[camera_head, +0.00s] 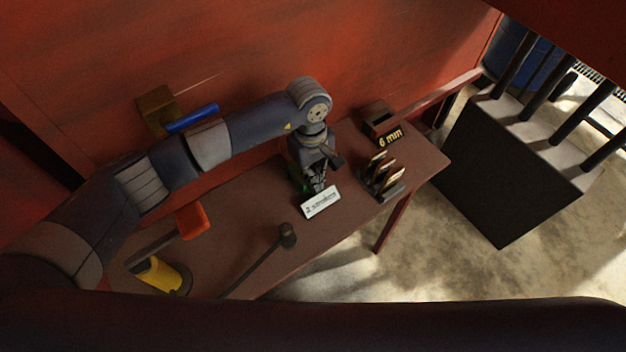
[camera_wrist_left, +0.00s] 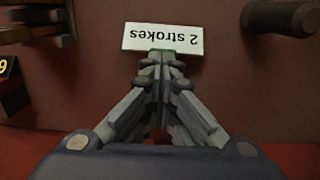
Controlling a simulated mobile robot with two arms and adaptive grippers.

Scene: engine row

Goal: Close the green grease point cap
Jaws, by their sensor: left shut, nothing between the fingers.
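The green grease point (camera_head: 306,184) shows only as a small green patch behind my left gripper (camera_head: 318,187) in the head view. My left gripper points down over the table, its fingers together with nothing between them. In the left wrist view the fingertips of my left gripper (camera_wrist_left: 160,60) meet just in front of a thin green edge (camera_wrist_left: 161,50), beside the white "2 strokes" sign (camera_wrist_left: 163,37). The fingers hide most of the green part, so I cannot tell whether its cap is open or whether they touch it. My right gripper is not in view.
On the table (camera_head: 240,200) lie a dark hammer (camera_head: 287,235), a slotted rack (camera_head: 382,180) and a "6 mm" box (camera_head: 380,122). A yellow cylinder (camera_head: 158,275) and an orange-headed tool (camera_head: 192,221) are at the left. The red wall (camera_head: 220,50) is close behind.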

